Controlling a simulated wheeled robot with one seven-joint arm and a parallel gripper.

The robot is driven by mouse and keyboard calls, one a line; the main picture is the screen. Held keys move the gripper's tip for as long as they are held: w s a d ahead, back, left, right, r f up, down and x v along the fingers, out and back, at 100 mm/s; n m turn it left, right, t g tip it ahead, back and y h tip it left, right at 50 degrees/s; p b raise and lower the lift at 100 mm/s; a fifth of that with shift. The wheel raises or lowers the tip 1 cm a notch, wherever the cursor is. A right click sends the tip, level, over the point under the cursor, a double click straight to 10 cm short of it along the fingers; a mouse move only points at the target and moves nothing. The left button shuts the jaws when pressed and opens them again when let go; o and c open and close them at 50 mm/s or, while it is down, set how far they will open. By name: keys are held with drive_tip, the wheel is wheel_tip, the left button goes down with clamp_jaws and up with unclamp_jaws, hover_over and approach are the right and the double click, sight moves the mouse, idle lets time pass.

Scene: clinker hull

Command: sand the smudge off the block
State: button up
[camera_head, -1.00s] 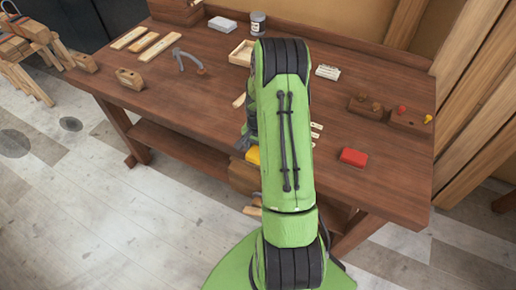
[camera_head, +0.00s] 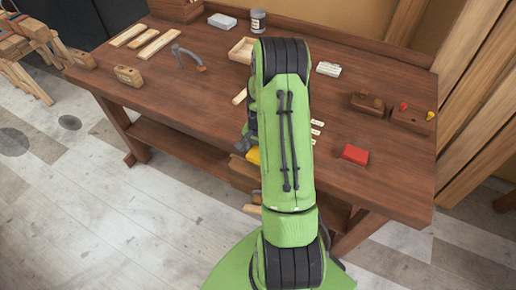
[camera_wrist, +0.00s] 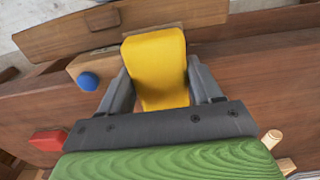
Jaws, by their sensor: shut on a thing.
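My gripper (camera_wrist: 163,92) is shut on a yellow block (camera_wrist: 158,60), one finger on each side of it. In the head view the yellow block (camera_head: 254,156) shows partly behind my green arm, at the bench's front edge. I cannot make out a smudge.
A red block (camera_head: 355,153) lies on the workbench (camera_head: 210,110), right of my arm. Wooden strips (camera_head: 158,45), a tray (camera_head: 241,50) and a jar (camera_head: 258,20) stand farther back. The bench's right front is mostly clear.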

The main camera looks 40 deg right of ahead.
drive_tip(key=shift+s+d+b, duration=0.15)
drive_tip(key=shift+s+d, duration=0.2)
drive_tip(key=shift+s, duration=0.5)
drive_tip(key=shift+s+d+b, duration=0.15)
drive_tip(key=shift+s+d, duration=0.15)
drive_tip(key=shift+s, duration=0.5)
drive_tip(key=shift+s+d+f+b, duration=0.1)
drive_tip(key=shift+s+d+b, duration=0.15)
drive_tip(key=shift+s, duration=0.5)
drive_tip(key=shift+s+d+f+b, duration=0.15)
drive_tip(key=shift+s+b, duration=0.2)
drive_tip(key=shift+s, duration=0.35)
drive_tip(key=shift+r, duration=0.1)
drive_tip(key=shift+w+a+r, duration=0.1)
drive_tip(key=shift+w+a, duration=0.1)
drive_tip(key=shift+w, duration=0.45)
drive_tip(key=shift+w+a+r, duration=0.1)
drive_tip(key=shift+w+a, duration=0.1)
drive_tip(key=shift+w, duration=0.4)
drive_tip(key=shift+w+a+r, duration=0.1)
drive_tip(key=shift+w+a, duration=0.1)
drive_tip(key=shift+w, duration=0.45)
drive_tip(key=shift+w+a, duration=0.25)
drive_tip(key=shift+w, duration=0.45)
drive_tip(key=shift+w+a+r, duration=0.1)
drive_tip(key=shift+w+a, duration=0.1)
drive_tip(key=shift+w, duration=0.45)
drive_tip(key=shift+r+p, duration=1.8)
drive_tip(key=shift+r, duration=1.2)
